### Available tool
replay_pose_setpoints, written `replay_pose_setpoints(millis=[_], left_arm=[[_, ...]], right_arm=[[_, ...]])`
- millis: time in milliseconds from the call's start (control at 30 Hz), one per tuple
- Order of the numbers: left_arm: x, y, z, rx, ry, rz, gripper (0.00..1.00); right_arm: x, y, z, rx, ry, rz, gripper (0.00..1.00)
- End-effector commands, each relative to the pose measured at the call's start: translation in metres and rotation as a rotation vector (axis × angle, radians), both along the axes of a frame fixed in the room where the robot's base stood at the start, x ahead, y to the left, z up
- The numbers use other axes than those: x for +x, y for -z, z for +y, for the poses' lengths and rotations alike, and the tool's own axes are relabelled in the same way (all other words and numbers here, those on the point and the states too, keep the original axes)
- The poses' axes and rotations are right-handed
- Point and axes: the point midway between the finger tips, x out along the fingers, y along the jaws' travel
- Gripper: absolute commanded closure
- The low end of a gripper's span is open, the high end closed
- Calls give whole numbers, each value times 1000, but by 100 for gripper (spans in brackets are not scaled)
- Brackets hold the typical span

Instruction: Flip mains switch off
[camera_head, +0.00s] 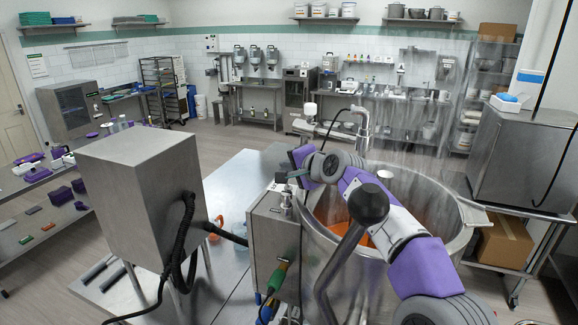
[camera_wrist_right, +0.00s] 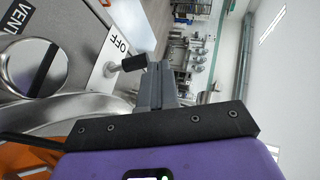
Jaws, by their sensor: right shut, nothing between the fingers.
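In the right wrist view, the mains switch (camera_wrist_right: 132,63) shows as a short lever with a black tip, standing out from a metal panel beside an OFF label (camera_wrist_right: 119,43). My right gripper (camera_wrist_right: 155,72) is shut and empty, with its fingertips right by the black tip. I cannot tell whether they touch. In the head view, my right gripper (camera_head: 284,177) is at the top of the steel control box (camera_head: 272,240), beside the kettle. The switch is too small to make out clearly there. My left gripper is not in view.
A large steel kettle (camera_head: 460,240) with orange contents stands right of the control box, under my right arm. A steel cabinet (camera_head: 135,190) with black hoses stands at left. A VENT label (camera_wrist_right: 33,68) is on the panel.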

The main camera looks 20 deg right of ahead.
Motion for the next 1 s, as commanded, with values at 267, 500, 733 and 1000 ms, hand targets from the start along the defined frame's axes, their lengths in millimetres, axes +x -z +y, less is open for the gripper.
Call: replay_pose_setpoints(millis=[267, 500, 733, 1000], left_arm=[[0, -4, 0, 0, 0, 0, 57], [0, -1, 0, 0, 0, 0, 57], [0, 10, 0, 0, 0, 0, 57], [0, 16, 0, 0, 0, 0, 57]], right_arm=[[0, -4, 0, 0, 0, 0, 100], [-6, -7, -2, 1, 0, -3, 100], [-39, -19, -13, 0, 1, -5, 100], [-67, -30, -21, 0, 1, -2, 100]])
